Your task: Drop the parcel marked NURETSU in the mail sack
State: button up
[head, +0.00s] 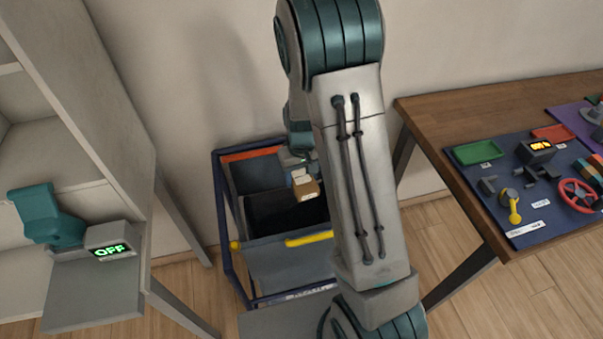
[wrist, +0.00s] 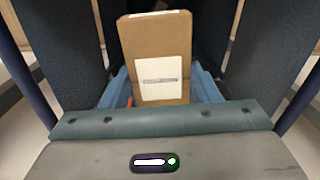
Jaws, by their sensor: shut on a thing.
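A brown cardboard parcel (wrist: 157,50) with a white label is held in front of my wrist. The print on its label is too small to read, so I cannot tell whether it says NURETSU. In the head view the parcel (head: 306,190) hangs below my gripper (head: 300,172), over the open top of the mail sack (head: 280,262). The sack is a grey and dark cloth bag in a navy frame, with yellow grips at its front. My gripper is shut on the parcel; its fingertips are mostly hidden. My arm hides the sack's right side.
At left stands a pale shelf unit (head: 120,120) with a grey ledge bearing a teal device and an OFF display (head: 112,251). At right is a wooden table (head: 440,108) with a blue panel (head: 520,210) of trays, knobs and a red wheel.

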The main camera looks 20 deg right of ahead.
aim_at(301, 177)
jog(key=o, duration=1.1)
jog(key=shift+c, duration=0.2)
jog(key=shift+r, duration=0.1)
notch_tip(301, 177, up, 14)
jog(key=shift+p, duration=0.3)
jog(key=s+r+t, duration=0.1)
jog(key=s+r, duration=0.2)
jog(key=s, duration=0.3)
jog(key=s+r+m+t+p, duration=0.1)
jog(key=s+r, duration=0.2)
jog(key=s, duration=0.3)
jog(key=s+r+p, duration=0.1)
jog(key=s+r, duration=0.2)
jog(key=s, duration=0.3)
jog(key=shift+s+r+t, duration=0.2)
jog(key=shift+s+t, duration=0.05)
jog(key=shift+t, duration=0.15)
